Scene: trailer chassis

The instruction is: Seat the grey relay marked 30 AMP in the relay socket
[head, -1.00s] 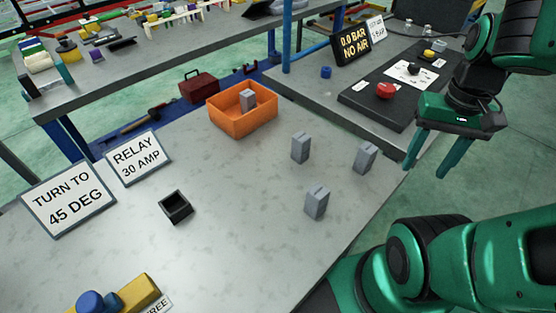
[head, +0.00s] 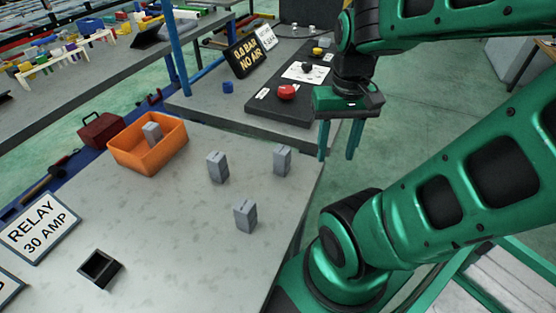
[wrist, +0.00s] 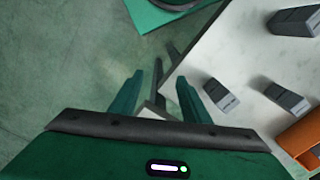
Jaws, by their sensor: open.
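Three grey block relays stand upright on the grey table in the head view: a left one (head: 217,168), a right one (head: 282,160) and a near one (head: 245,216). Another grey block (head: 152,133) is in the orange bin (head: 160,158). Their markings are too small to read, so I cannot tell which is 30 AMP. The black square socket (head: 100,268) is at the table's lower left, its opening empty. My gripper (head: 337,156) is open and empty, right of the relays, past the table edge. The wrist view shows its fingers (wrist: 158,92) apart, with relays (wrist: 221,95) (wrist: 287,97) (wrist: 296,20) to the right.
A second bench holds a black panel with a red button (head: 286,92), and a 0.0 BAR NO AIR sign (head: 245,57). The table between socket and relays is clear.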

